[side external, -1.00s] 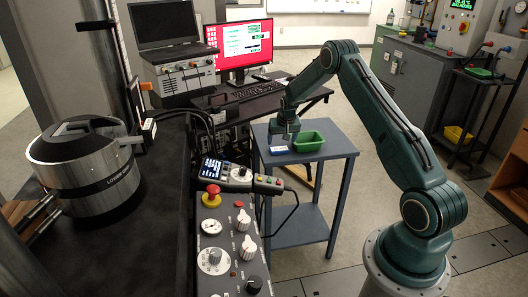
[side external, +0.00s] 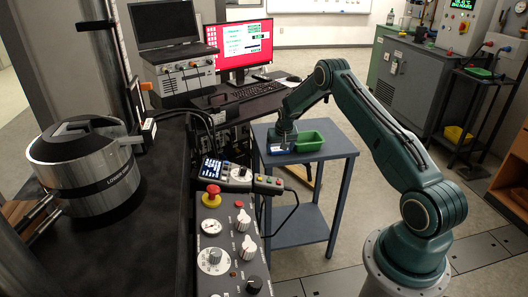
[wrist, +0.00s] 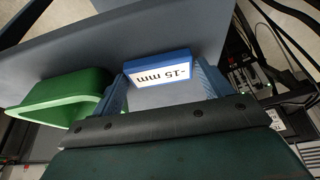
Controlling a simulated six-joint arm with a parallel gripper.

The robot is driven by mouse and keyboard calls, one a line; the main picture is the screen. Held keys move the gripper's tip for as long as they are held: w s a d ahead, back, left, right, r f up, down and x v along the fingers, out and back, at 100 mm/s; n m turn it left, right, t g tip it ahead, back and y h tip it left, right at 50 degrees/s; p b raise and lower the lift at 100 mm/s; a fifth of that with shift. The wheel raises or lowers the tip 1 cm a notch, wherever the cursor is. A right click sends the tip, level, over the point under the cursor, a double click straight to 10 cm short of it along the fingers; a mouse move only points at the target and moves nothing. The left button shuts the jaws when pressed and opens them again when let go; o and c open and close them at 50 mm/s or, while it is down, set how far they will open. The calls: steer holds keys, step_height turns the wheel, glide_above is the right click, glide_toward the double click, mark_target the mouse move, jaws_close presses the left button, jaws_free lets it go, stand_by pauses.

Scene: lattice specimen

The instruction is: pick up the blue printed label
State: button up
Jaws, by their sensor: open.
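The blue printed label (wrist: 158,68) is a small blue block with a white face reading "-15 mm". It lies on the small blue-grey table (wrist: 190,30). In the wrist view it sits between and just beyond the fingertips of my open gripper (wrist: 162,82), with a finger to either side. In the side view the label (side external: 279,151) shows only in part, because my gripper (side external: 283,146) is low over the table right at it. I cannot tell whether the fingers touch it.
A green tray (side external: 309,141) stands on the table just right of my gripper; in the wrist view this tray (wrist: 58,97) is close beside the left finger. A desk with a monitor (side external: 242,45) is behind. A control panel with a red emergency button (side external: 213,190) stands in front.

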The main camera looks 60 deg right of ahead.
mark_target(280, 150)
stand_by(0.5)
steer(key=c, duration=0.6)
steer(key=shift+r, duration=0.1)
step_height(280, 150, up, 20)
steer(key=shift+f, duration=0.1)
stand_by(0.3)
stand_by(0.5)
steer(key=s+d+f, duration=0.2)
steer(key=d+f, duration=0.1)
steer(key=f, duration=0.1)
steer(key=s+d+f, duration=0.3)
steer(key=f, duration=0.1)
steer(key=s+d+f, duration=0.2)
steer(key=d+f, duration=0.1)
steer(key=f, duration=0.1)
steer(key=shift+s+d+f, duration=0.15)
steer(key=shift+s+f, duration=0.2)
steer(key=shift+s, duration=0.05)
